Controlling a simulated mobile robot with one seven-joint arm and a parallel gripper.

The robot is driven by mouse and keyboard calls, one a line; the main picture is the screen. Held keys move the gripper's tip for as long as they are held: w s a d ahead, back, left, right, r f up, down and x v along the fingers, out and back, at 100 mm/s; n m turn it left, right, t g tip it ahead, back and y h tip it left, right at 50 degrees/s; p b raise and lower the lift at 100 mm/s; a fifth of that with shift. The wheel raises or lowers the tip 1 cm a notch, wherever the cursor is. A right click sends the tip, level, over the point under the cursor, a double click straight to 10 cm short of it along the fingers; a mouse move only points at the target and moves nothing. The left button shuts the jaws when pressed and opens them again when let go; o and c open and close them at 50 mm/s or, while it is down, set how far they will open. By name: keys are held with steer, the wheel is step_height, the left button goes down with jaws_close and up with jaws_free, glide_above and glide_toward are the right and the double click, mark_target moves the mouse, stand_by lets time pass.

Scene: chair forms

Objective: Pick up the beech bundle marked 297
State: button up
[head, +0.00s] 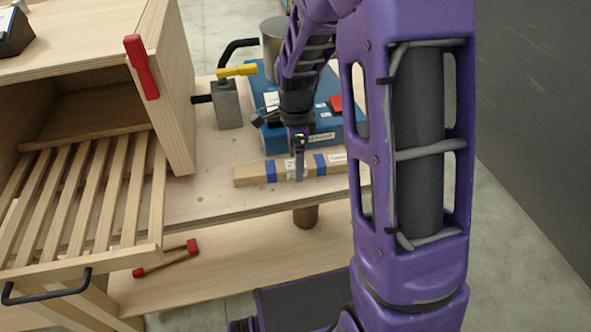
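A long light-brown wooden bundle (248,175) with blue bands lies on the bench top near its front edge. A white label on its middle starts with what looks like a 2; the rest is hidden behind my gripper. A second small label sits at its right end, too small to read. My gripper (299,176) points down over the middle of the bundle, seen edge-on. One dark finger shows in front of the bundle's near side; the other is hidden. I cannot tell whether it touches or grips the wood. My arm covers the right side of the view.
A blue box (270,133) with labels stands just behind the bundle. A grey block with a yellow handle (228,104) stands left of it. A wooden cabinet (178,100) with a slatted rack (93,190) is at left. A red-ended stick (165,260) lies on the lower shelf.

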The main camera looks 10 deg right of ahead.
steer(key=shift+f, duration=0.8)
jaws_close()
